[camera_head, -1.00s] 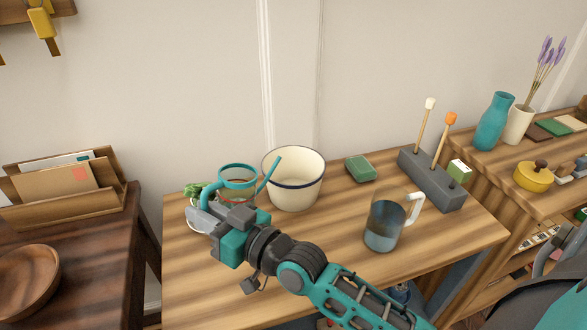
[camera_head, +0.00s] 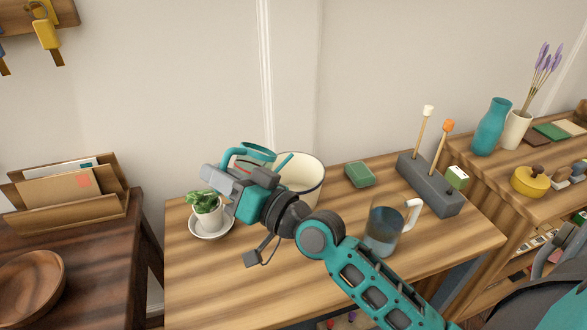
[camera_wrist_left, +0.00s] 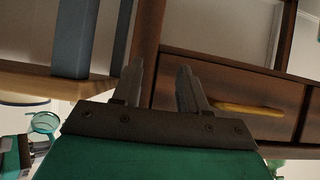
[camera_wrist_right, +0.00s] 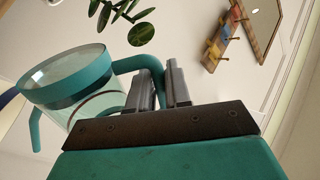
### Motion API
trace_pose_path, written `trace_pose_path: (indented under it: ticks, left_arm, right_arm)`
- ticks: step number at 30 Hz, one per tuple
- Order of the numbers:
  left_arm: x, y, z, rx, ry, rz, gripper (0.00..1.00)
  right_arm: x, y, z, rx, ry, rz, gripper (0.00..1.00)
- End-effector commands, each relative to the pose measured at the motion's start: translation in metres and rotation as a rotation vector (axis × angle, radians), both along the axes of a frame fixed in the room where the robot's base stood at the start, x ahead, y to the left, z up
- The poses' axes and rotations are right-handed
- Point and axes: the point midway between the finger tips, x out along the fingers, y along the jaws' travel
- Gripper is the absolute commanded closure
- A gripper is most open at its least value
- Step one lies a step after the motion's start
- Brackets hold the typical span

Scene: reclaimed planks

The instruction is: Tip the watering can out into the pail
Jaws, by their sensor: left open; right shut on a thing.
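The teal-rimmed clear watering can (camera_head: 258,152) is up off the table, its spout reaching over the pail. My right gripper (camera_head: 222,178) is shut on its teal handle; in the right wrist view the handle runs between the fingers (camera_wrist_right: 163,88) and the can (camera_wrist_right: 70,82) hangs to the left. The cream pail (camera_head: 305,180) with a dark rim stands upright on the table, partly hidden behind my right gripper. What is inside the can cannot be made out. My left gripper (camera_wrist_left: 160,88) is open and empty, away from the table top, near a dark drawer front.
A potted plant on a saucer (camera_head: 211,222) stands left of my right gripper. The front left of the table is clear.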

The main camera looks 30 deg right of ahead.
Motion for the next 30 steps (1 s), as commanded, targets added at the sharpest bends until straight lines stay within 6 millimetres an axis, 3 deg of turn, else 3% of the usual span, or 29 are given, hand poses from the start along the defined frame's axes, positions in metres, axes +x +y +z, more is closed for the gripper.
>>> trace_pose_path:
  ticks: [8,30]
  left_arm:
    - [0.001,0.001,0.004,0.003,-0.003,0.001,0.57]
    - [0.003,0.0,0.004,-0.001,-0.007,0.005,0.57]
  right_arm:
    - [0.003,-0.011,0.016,0.067,0.013,-0.002,1.0]
    - [0.004,-0.015,0.017,0.11,0.027,-0.002,1.0]
